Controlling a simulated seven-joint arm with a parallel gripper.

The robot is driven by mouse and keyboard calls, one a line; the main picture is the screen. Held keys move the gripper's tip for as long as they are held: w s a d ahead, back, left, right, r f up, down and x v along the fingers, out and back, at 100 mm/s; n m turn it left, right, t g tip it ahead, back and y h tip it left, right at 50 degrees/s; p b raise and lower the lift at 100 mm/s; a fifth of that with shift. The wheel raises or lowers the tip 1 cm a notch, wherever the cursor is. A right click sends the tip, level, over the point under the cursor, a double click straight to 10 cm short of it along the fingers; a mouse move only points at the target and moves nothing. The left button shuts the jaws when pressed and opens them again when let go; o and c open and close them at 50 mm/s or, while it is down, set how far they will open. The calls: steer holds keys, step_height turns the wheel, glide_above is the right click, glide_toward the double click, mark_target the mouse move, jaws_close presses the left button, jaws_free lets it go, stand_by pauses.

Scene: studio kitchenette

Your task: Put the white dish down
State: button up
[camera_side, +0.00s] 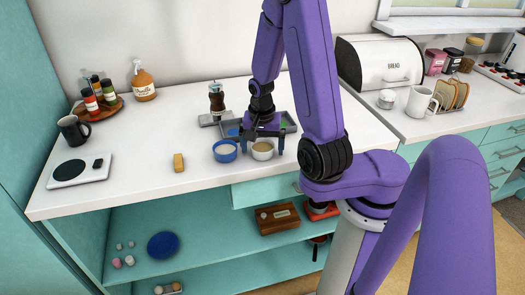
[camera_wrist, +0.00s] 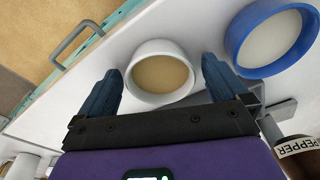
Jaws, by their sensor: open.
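The white dish (camera_side: 262,151) stands upright on the white counter in the side view, right beside a blue bowl. In the wrist view the white dish (camera_wrist: 160,75) shows a tan content inside, and it lies between and just beyond my two fingers. My gripper (camera_side: 264,140) is over the dish in the side view. In the wrist view my gripper (camera_wrist: 163,92) is open, with a finger on each side of the dish and a visible gap at each. The dish's underside is hidden.
The blue bowl (camera_side: 225,151) with pale content is close on the left. A grey tray (camera_side: 230,132) and a pepper mill (camera_side: 216,100) are behind. The counter's front edge is near the dish.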

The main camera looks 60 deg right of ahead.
steer(key=c, duration=1.2)
steer(key=shift+r, duration=0.1)
